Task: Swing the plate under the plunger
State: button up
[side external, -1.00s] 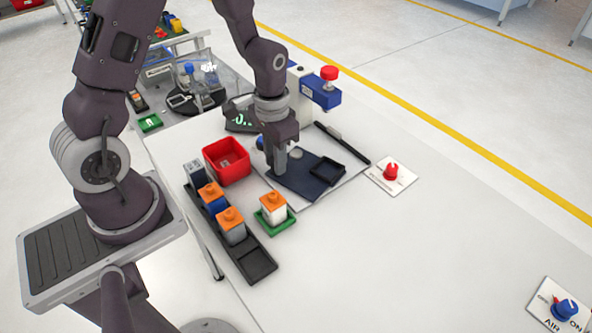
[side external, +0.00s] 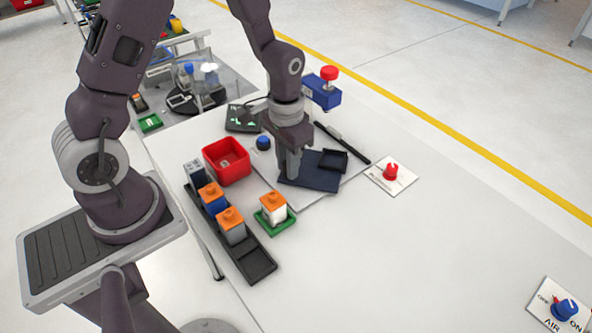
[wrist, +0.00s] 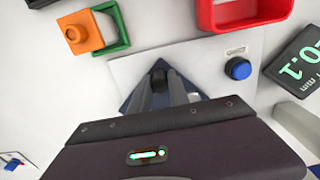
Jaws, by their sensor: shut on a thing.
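The dark navy plate (side external: 318,178) lies on a pale base sheet on the white table, with a black square nest (side external: 333,160) at its far right end. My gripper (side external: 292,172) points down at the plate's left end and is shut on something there. The wrist view shows the fingers (wrist: 162,88) over a small part of the navy plate (wrist: 129,101). The plunger, a blue head (side external: 321,93) with a red knob on top, stands behind the plate. My arm hides part of its stand. The nest is in front of the head, apart from it.
A red bin (side external: 227,163), a black rail (side external: 262,264) with several blocks, and a green tray (side external: 279,224) holding an orange-topped block stand left and in front.

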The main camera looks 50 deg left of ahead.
aim_at(317, 173)
jog(key=shift+w+d, duration=0.3)
jog(key=shift+d, duration=0.05)
jog(key=shift+w+d, duration=0.6)
jog(key=shift+w, duration=0.3)
jog(key=shift+w+d, duration=0.4)
jog(key=shift+w, duration=0.35)
jog(key=shift+w+d, duration=0.15)
jog(key=shift+w, duration=0.95)
